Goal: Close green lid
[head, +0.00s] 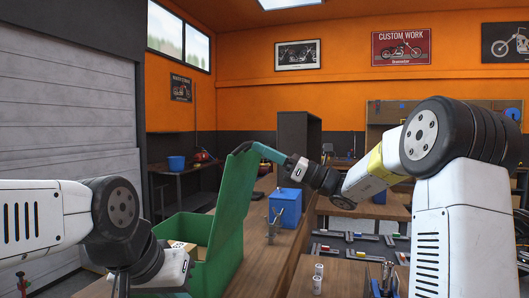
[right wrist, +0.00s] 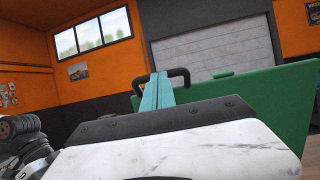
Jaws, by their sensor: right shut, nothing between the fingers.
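A green box (head: 190,228) stands open on the wooden bench at left centre, its green lid (head: 232,205) raised nearly upright. A black handle (head: 242,147) sits at the lid's top edge. My right gripper (head: 262,152) is shut and empty, its teal fingers reaching from the right to the top of the lid by the handle. In the right wrist view the fingers (right wrist: 155,92) lie together in front of the handle (right wrist: 178,74) and beside the green lid (right wrist: 275,105); I cannot tell if they touch. My left gripper (head: 165,280) is low, near the box; its fingertips are unclear.
A blue bin (head: 284,207) with tools at its front stands on the bench right of the lid. Two small pale cylinders (head: 318,278) stand at the front. A grey tool tray (head: 360,245) lies to the right. A roller door (head: 65,110) is at left.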

